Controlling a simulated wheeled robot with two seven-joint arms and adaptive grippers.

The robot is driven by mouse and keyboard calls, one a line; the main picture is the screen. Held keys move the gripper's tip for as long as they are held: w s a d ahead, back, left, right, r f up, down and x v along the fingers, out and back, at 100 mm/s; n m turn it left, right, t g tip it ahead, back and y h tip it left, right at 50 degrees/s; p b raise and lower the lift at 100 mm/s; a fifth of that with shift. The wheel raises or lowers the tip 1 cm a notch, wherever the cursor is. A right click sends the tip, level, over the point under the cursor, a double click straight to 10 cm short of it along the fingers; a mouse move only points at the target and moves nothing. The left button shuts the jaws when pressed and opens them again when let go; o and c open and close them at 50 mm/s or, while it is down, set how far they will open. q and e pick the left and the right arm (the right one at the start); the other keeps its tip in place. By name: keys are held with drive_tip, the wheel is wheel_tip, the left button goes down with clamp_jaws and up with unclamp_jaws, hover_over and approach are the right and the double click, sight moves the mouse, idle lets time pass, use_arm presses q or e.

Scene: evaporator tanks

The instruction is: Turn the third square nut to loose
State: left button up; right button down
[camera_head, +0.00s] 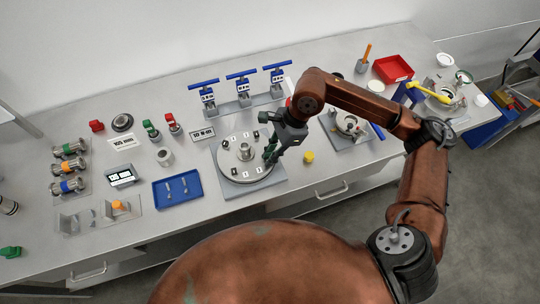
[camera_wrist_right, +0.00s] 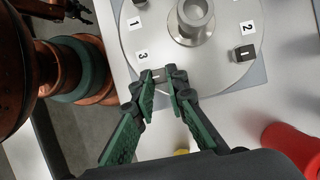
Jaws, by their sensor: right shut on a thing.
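A round grey plate (camera_head: 237,172) with a central metal hub (camera_head: 245,151) sits on a square base on the bench. It carries numbered labels and small dark square nuts. The plate also shows in the right wrist view (camera_wrist_right: 216,68), with label 3 (camera_wrist_right: 143,55) just beyond my fingertips and another nut (camera_wrist_right: 243,53) near label 2. My right gripper (camera_wrist_right: 160,78) has its green-padded fingers shut on the third square nut (camera_wrist_right: 157,74), which is mostly hidden between the tips. In the head view my right gripper (camera_head: 269,156) reaches down to the plate's right edge.
A blue tray (camera_head: 157,197) lies left of the plate. A yellow cap (camera_head: 309,157) and a square fixture (camera_head: 347,127) are to the right. Blue-handled valves (camera_head: 240,86) stand behind. A red object (camera_wrist_right: 292,148) is at the lower right of the wrist view.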

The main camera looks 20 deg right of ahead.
drive_tip(key=c, duration=1.9)
unclamp_jaws()
drive_tip(key=shift+c, duration=0.2)
drive_tip(key=v, duration=1.2)
drive_tip(key=shift+r, duration=0.15)
